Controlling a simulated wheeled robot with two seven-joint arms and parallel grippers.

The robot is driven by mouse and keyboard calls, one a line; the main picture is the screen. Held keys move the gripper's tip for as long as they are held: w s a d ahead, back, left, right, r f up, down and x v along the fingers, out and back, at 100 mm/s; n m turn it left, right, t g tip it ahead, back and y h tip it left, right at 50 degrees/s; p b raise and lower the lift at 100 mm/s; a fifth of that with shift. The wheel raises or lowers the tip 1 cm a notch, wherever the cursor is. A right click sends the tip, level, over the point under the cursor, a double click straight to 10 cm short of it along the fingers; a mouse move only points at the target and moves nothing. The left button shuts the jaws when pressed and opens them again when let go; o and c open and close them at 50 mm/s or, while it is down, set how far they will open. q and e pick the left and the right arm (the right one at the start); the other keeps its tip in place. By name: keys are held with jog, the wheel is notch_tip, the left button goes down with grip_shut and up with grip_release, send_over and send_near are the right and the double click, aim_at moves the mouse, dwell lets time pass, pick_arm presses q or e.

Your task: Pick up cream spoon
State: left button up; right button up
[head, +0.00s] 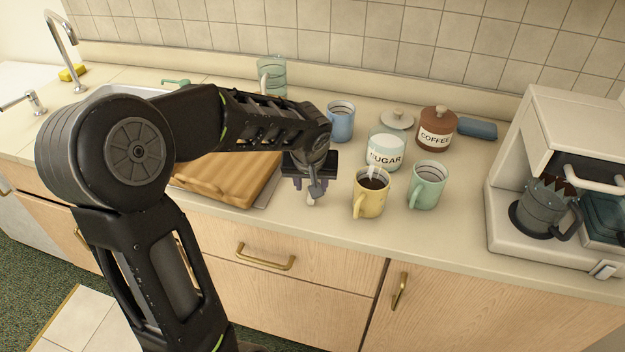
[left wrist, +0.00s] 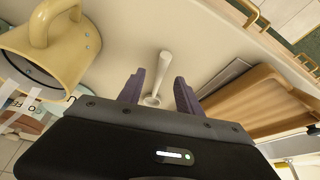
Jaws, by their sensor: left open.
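The cream spoon (left wrist: 164,68) lies on the counter in the left wrist view, its handle pointing toward the counter's front edge and its bowl nearer my gripper. My left gripper (left wrist: 159,78) is open, with one dark finger on each side of the spoon. I cannot tell whether they touch it. In the head view my left gripper (head: 312,188) points down at the counter between the cutting board and the yellow mug. A pale bit of the spoon (head: 311,201) shows below it; the rest is hidden. My right gripper is not in view.
The yellow mug (head: 369,203) with dark liquid stands close to the right, beside a green mug (head: 426,187). The sugar jar (head: 385,151), blue mug (head: 340,124) and coffee jar (head: 436,133) stand behind. A wooden board (head: 228,176) lies left. A coffee machine (head: 570,130) stands far right.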

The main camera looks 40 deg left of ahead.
pick_arm(q)
jog(key=shift+x, duration=1.1)
jog(key=shift+c, duration=0.4)
grip_shut()
